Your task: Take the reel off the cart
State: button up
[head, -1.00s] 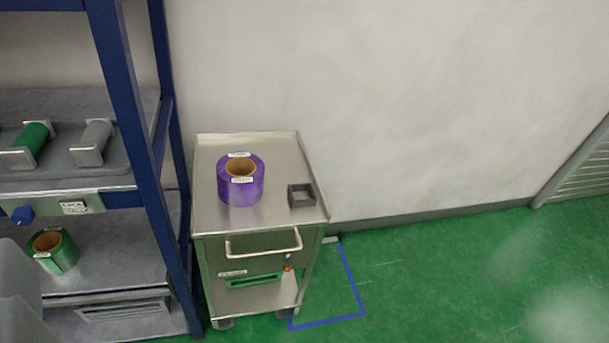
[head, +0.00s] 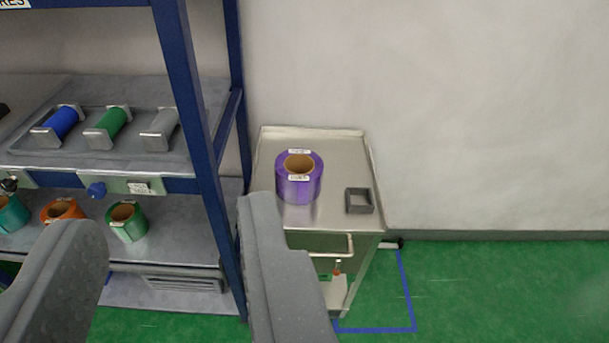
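The purple reel (head: 299,179) stands on the top of the metal cart (head: 332,214), toward its left side. It has a brown core and white labels. My gripper (head: 165,212) shows as two grey fingers at the lower left, wide apart with nothing between them.
A small grey square holder (head: 360,201) sits on the cart, right of the reel. A blue-framed shelf (head: 187,100) stands close on the left, with a green reel (head: 127,221), an orange reel (head: 63,210) and a teal reel. Open green floor (head: 500,285) lies to the right.

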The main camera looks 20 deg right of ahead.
aim_at(299, 176)
jog(key=z, duration=0.05)
jog(key=i, duration=0.95)
jog(key=u, duration=0.1)
